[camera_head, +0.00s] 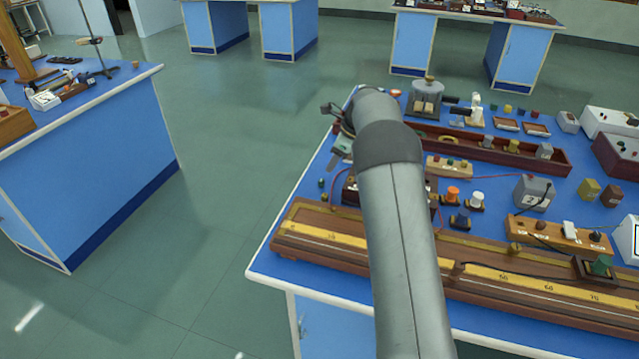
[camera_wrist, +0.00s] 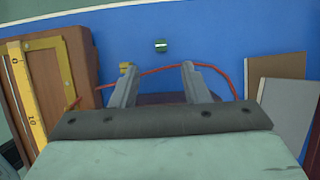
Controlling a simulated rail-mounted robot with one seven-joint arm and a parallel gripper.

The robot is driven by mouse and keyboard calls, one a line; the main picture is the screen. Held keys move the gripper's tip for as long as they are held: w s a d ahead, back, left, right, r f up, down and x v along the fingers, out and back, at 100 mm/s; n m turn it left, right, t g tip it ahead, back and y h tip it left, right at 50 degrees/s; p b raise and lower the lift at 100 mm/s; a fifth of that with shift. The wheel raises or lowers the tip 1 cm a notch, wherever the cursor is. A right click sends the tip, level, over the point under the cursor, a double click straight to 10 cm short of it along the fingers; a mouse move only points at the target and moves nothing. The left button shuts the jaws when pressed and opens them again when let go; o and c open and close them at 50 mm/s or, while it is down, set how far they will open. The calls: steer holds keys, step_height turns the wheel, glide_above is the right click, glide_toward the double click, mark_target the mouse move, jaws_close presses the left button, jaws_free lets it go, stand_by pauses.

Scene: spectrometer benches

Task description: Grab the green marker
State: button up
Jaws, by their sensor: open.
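The green marker is a small green piece (camera_wrist: 161,46) on the blue bench top in the wrist view. It lies just beyond my fingertips, roughly centred between them. In the head view a small green piece (camera_head: 321,183) near the bench's left edge appears to be the same one. In the head view my gripper (camera_head: 339,160) is over the left side of the bench, partly hidden behind my arm.
A red wire (camera_wrist: 225,76) curves beyond the fingers. A small yellow piece (camera_wrist: 126,66) sits by the left fingertip. A wooden scale board (camera_head: 330,238) runs along the bench front. Grey and brown boards (camera_wrist: 283,106) stand at right. Several instruments crowd the bench.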

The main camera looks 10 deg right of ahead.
mark_target(323, 180)
steer(key=p+x, duration=0.1)
steer(key=x, duration=0.7)
steer(key=shift+f, duration=0.2)
jaws_close()
